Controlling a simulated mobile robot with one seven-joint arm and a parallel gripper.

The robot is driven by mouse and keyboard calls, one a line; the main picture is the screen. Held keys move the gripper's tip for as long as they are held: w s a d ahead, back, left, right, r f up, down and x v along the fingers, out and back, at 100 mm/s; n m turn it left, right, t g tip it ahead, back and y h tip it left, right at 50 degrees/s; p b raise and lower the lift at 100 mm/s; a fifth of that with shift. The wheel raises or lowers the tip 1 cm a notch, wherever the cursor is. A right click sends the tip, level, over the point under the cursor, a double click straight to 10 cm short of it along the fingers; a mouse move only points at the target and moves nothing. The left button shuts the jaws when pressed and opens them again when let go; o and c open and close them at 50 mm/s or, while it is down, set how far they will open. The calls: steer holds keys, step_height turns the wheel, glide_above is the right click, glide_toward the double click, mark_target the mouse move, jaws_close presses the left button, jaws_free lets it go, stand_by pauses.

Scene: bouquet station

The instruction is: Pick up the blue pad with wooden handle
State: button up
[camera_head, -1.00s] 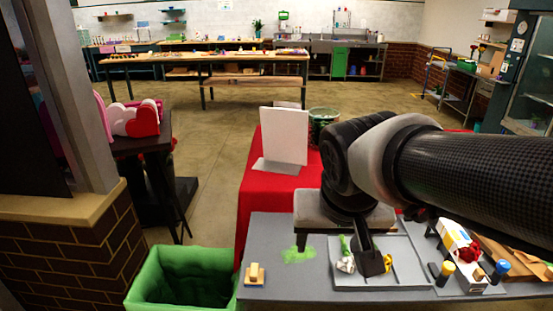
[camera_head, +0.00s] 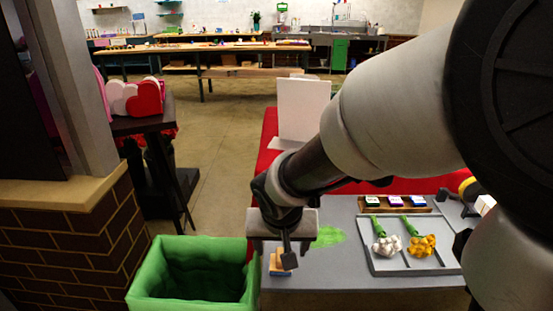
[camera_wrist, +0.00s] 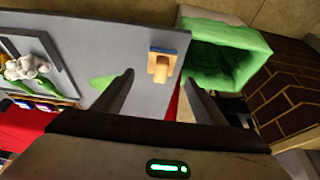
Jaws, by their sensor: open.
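The blue pad with a wooden handle (camera_head: 276,268) lies on the left front corner of the grey table (camera_head: 340,279), handle up. In the wrist view the pad (camera_wrist: 154,50) shows its tan handle and a thin blue edge, ahead of the fingertips. My gripper (camera_head: 279,246) is above the pad in the head view and partly covers it. In the wrist view my gripper (camera_wrist: 158,77) is open, its two fingers apart with nothing held. The handle appears between the finger lines, but the fingers do not visibly touch it.
A green bin (camera_head: 190,294) stands left of the table. A green smear (camera_head: 328,236) marks the tabletop. A grey tray (camera_head: 410,266) with white and yellow flowers lies to the right. A row of small pads (camera_head: 397,202) and a white board (camera_head: 303,109) are behind.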

steer(key=b+x, duration=0.1)
steer(key=x, duration=0.4)
steer(key=shift+a+f+b, duration=0.1)
steer(key=shift+f+b, duration=0.2)
steer(key=shift+f, duration=0.15)
steer(key=c, duration=1.1)
steer(key=shift+r+p, duration=1.6)
steer(key=shift+r, duration=3.45)
steer(key=shift+c, duration=0.2)
